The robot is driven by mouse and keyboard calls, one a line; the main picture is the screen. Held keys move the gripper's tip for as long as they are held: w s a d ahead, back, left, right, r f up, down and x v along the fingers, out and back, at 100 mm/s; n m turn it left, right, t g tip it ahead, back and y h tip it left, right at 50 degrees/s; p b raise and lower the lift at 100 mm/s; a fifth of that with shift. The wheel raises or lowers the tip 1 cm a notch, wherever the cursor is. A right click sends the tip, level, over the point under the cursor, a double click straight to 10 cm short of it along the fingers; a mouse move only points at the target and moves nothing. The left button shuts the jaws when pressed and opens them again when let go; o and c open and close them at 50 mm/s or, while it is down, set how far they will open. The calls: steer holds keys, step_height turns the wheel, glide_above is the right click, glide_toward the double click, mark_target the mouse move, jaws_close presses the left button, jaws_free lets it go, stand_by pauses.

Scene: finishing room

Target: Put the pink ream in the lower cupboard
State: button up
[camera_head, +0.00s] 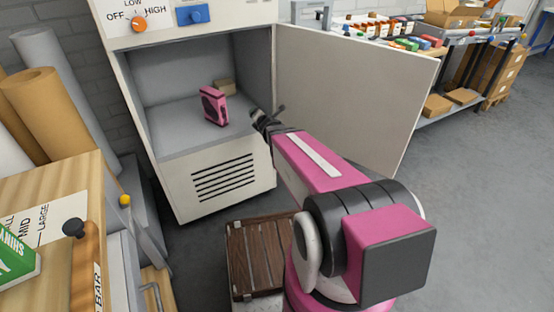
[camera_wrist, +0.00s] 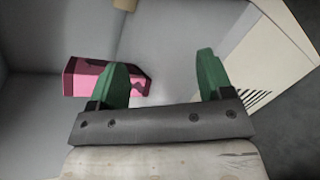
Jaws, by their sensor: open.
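The pink ream (camera_head: 213,106), a small pink block with dark markings, stands on the floor of the lower cupboard (camera_head: 172,141). The cupboard is a grey-lined compartment in a white cabinet, and its door (camera_head: 365,95) stands open to the right. My gripper (camera_head: 262,117) is at the cupboard's front opening, to the right of the ream and apart from it in the head view. In the wrist view my gripper (camera_wrist: 163,82) has its green fingers spread with nothing between them. The ream (camera_wrist: 84,78) appears beyond the left finger, which hides part of it.
A small tan box (camera_head: 225,87) sits deeper in the cupboard. Orange and blue knobs (camera_head: 139,24) are above the opening. A dark wooden crate (camera_head: 262,258) stands on the floor in front. A wooden worktop (camera_head: 60,190) is at left. Shelves with goods (camera_head: 450,100) stand behind the door.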

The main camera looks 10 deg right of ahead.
steer(key=s+d+f+m+g+h, duration=0.25)
steer(key=s+m+g, duration=0.2)
steer(key=m, duration=0.35)
steer(key=s+d+f+m+g+h, duration=0.1)
steer(key=s+d+f+m+g, duration=0.25)
steer(key=s+m, duration=0.35)
steer(key=s+a+m+g+y, duration=0.2)
steer(key=s+m+g, duration=0.4)
steer(key=s+m, duration=0.5)
steer(key=shift+s+f+m+g, duration=0.15)
steer(key=shift+s+m+g, duration=0.25)
steer(key=shift+s, duration=0.5)
steer(key=shift+c, duration=0.3)
